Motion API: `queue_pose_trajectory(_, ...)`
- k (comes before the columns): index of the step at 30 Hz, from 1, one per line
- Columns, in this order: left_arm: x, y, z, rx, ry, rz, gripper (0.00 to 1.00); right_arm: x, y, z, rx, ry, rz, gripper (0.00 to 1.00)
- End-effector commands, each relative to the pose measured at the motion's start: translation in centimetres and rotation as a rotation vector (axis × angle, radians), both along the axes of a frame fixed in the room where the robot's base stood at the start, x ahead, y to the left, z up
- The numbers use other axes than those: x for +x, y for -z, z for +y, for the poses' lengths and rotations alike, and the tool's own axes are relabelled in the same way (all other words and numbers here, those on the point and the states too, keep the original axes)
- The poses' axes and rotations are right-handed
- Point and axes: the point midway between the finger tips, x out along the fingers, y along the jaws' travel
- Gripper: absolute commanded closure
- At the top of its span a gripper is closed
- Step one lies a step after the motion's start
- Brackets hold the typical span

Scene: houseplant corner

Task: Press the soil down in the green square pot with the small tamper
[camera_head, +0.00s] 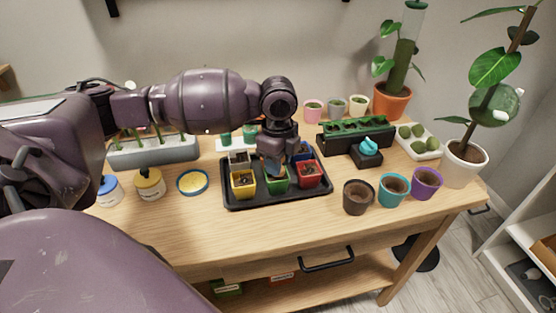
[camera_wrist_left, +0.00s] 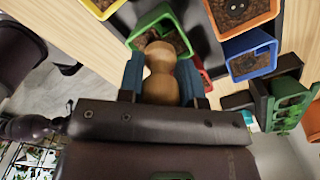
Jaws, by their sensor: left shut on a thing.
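My left gripper (camera_head: 272,164) points down over the green square pot (camera_head: 278,186) in the black tray. In the left wrist view its two blue fingers (camera_wrist_left: 160,82) are shut on the small tamper (camera_wrist_left: 160,60), a turned wooden piece with a rounded knob. The tamper lies over the green pot (camera_wrist_left: 147,23), and dark soil shows beside it. The tamper's lower end is hidden, so I cannot tell whether it touches the soil. In the head view the gripper covers most of the tamper. My right gripper is not in view.
The black tray (camera_head: 262,199) also holds a yellow pot (camera_head: 243,186), a red pot (camera_head: 309,175) and a blue pot (camera_head: 303,151). Round brown (camera_head: 357,197), teal (camera_head: 393,190) and purple (camera_head: 427,184) pots stand right. A yellow-filled dish (camera_head: 193,182) lies left. The front table strip is clear.

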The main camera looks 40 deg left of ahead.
Motion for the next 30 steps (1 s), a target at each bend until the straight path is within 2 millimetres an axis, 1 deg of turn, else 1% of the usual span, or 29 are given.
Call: queue_pose_trajectory(30,0.00,1.01,0.00,0.000,0.000,0.001,0.91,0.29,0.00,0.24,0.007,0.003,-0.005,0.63)
